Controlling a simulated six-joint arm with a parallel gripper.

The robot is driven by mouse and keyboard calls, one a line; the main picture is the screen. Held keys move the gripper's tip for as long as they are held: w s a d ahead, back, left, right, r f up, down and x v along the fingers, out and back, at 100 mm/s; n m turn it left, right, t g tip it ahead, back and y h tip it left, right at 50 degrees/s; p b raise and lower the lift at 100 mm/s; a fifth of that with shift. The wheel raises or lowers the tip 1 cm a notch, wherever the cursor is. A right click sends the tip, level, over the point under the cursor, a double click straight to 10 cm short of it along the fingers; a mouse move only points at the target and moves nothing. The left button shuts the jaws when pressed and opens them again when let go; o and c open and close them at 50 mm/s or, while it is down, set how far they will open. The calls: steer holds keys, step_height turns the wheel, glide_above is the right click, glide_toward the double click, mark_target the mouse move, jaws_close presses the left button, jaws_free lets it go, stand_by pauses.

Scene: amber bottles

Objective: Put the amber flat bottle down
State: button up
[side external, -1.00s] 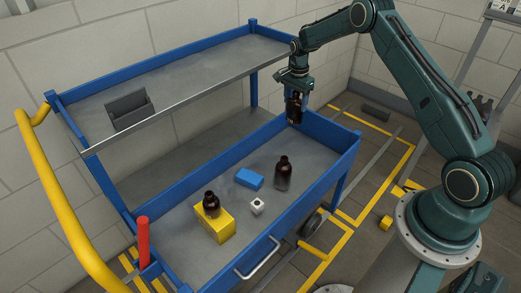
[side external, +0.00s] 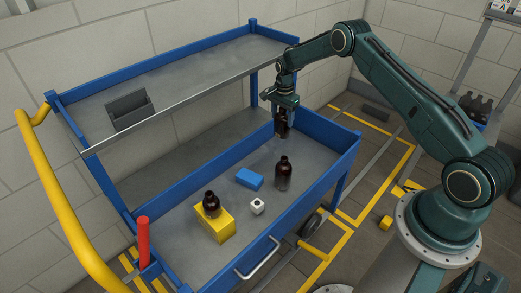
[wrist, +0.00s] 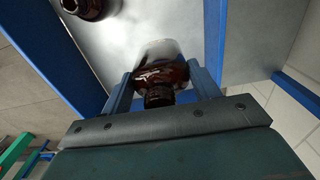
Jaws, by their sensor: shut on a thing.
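The amber flat bottle (side external: 283,126) hangs upright in my gripper (side external: 283,112), over the back right part of the cart's lower tray (side external: 322,156). My gripper is shut on it; in the wrist view the bottle (wrist: 165,78) shows between the two fingers, its dark neck toward the camera. I cannot tell whether its base touches the tray. A second amber bottle (side external: 284,173) stands upright on the tray, nearer the front.
A blue block (side external: 249,179) and a small white cube (side external: 257,206) lie mid-tray. Blue raised walls edge the tray. The upper shelf (side external: 190,78) with a dark grey bin (side external: 128,112) overhangs the back. Bare tray surrounds the held bottle's area.

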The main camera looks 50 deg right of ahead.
mark_target(281, 135)
step_height(281, 135, down, 9)
steer(key=shift+f, duration=0.2)
steer(key=shift+f, duration=1.85)
steer(key=shift+f, duration=0.15)
steer(key=o, duration=1.1)
steer(key=shift+c, duration=0.2)
steer(key=shift+r, duration=6.1)
